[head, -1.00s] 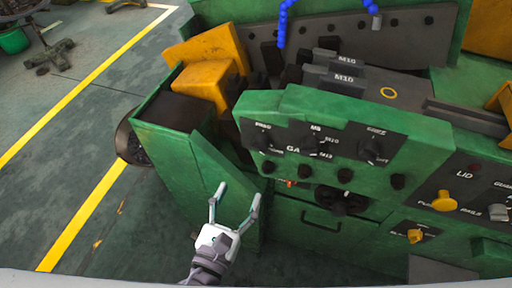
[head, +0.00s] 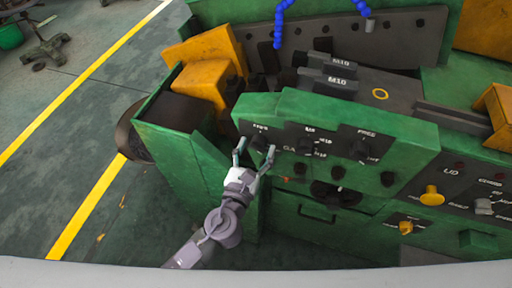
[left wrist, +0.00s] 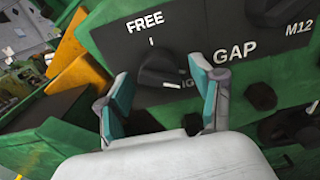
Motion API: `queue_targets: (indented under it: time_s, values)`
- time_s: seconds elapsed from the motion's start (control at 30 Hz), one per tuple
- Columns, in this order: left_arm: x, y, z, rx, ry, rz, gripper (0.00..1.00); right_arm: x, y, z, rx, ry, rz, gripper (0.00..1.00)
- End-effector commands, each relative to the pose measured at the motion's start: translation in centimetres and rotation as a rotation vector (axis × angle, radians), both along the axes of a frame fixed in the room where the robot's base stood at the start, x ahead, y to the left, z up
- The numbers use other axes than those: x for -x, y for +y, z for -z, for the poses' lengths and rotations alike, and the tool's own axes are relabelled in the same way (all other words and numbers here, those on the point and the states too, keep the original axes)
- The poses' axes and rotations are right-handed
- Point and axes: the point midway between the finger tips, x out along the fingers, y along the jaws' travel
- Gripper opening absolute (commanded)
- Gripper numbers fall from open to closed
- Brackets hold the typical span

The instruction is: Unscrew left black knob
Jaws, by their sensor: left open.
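The left black knob (head: 262,142) is on the upper left of the green machine's dark control panel (head: 332,145). In the left wrist view the knob (left wrist: 160,68) sits below the word FREE, with its pointer ridge running roughly crosswise. My left gripper (head: 254,153) is open in front of it. In the left wrist view the open left gripper (left wrist: 158,78) has one finger to each side of the knob, with a gap visible at the left; I cannot tell whether the right finger touches it. My right gripper is not in view.
Other black knobs, including a middle one (head: 305,146) and a right one (head: 360,151), share the panel. A lower row of dark knobs (head: 300,169) is just beneath. A yellow knob (head: 432,196) stands at the right. Open floor (head: 100,130) lies left of the machine.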

Motion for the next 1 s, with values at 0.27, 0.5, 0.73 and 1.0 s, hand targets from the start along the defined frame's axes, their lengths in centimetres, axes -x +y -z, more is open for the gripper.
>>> queue_targets:
  time_s: [0.27,0.5,0.73,1.0]
  values:
    - [0.03,0.00,-0.01,0.001,0.000,0.000,0.38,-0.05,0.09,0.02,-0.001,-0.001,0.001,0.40]
    - [0.04,0.01,-0.01,0.001,0.000,0.000,0.07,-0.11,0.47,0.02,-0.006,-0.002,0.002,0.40]
    - [0.04,0.02,0.04,0.032,0.011,-0.001,0.07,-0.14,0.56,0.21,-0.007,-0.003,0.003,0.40]
    - [0.08,-0.05,0.13,0.179,0.057,-0.001,0.07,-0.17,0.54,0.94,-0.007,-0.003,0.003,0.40]
